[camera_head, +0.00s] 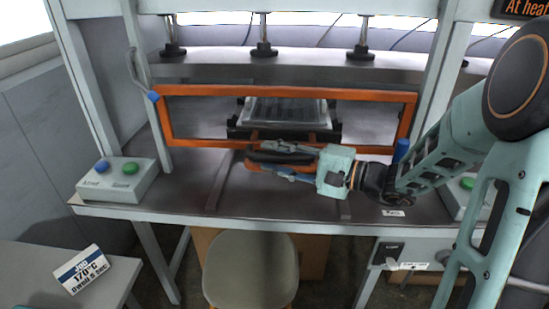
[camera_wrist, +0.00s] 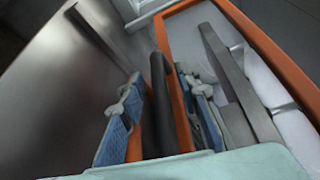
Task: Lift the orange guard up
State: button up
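The orange guard (camera_head: 290,91) is a wide rectangular frame across the front of the press, and it stands lowered. Its bottom part has a dark handle (camera_head: 275,157) near the middle. My gripper (camera_head: 268,160) reaches in from the right at the handle. In the wrist view the blue-padded fingers (camera_wrist: 158,125) stand on either side of the black handle bar (camera_wrist: 160,90), with an orange strip beside it. The fingers look spread around the bar; firm contact does not show. The orange frame also runs along the right of the wrist view (camera_wrist: 265,45).
A press plate with a tray (camera_head: 287,110) lies behind the guard. A button box (camera_head: 117,180) with blue and green buttons stands at left. A stool (camera_head: 250,268) is in front of the bench.

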grip_shut()
dwell(0.3)
notch_tip(320, 180, up, 27)
jog(key=p, duration=1.1)
jog(key=shift+f+p, duration=0.2)
jog(key=shift+p, duration=0.2)
grip_release()
